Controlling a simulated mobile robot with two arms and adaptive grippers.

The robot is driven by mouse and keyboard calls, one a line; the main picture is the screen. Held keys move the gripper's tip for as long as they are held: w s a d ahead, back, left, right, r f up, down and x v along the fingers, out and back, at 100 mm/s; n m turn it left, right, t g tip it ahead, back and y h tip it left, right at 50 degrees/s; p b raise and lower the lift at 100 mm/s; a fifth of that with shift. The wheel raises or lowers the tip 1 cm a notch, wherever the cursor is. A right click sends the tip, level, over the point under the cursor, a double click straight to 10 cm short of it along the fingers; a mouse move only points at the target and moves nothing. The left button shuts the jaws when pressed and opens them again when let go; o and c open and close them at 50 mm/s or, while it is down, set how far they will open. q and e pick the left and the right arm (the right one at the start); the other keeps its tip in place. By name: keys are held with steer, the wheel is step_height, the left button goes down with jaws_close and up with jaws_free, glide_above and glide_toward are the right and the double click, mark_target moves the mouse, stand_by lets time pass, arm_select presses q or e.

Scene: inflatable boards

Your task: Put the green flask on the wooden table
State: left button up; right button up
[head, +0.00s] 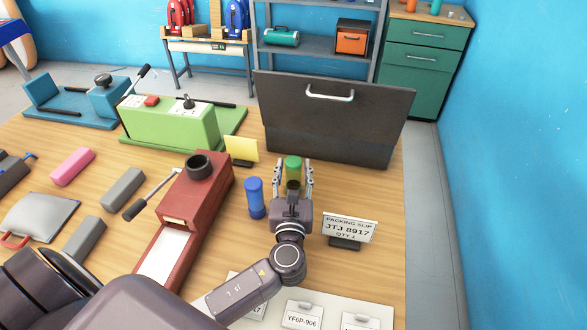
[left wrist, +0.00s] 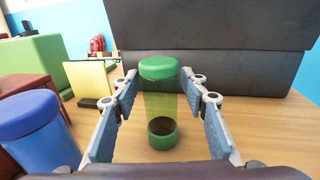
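The green flask (head: 293,164) stands upright on the wooden table (head: 385,240), in front of a large dark case. In the left wrist view the green flask (left wrist: 160,95) has a green cap, a see-through green body and a green base ring. My left gripper (head: 293,178) is open, with its fingers on either side of the flask. In the left wrist view my left gripper (left wrist: 165,110) shows gaps between both finger pads and the flask. My right gripper is not in view.
A blue flask (head: 255,198) stands just left of the gripper. The dark case (head: 335,120) blocks the far side. A packing slip sign (head: 348,230) stands at right. A red box (head: 200,195) with a lever and a yellow card (head: 241,150) are at left.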

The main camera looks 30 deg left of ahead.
arm_select(q)
steer(key=shift+o, duration=0.3)
steer(key=shift+r, duration=0.15)
steer(key=b+v, duration=0.1)
steer(key=v, duration=1)
steer(key=shift+s+d, duration=0.25)
steer(key=shift+s, duration=0.2)
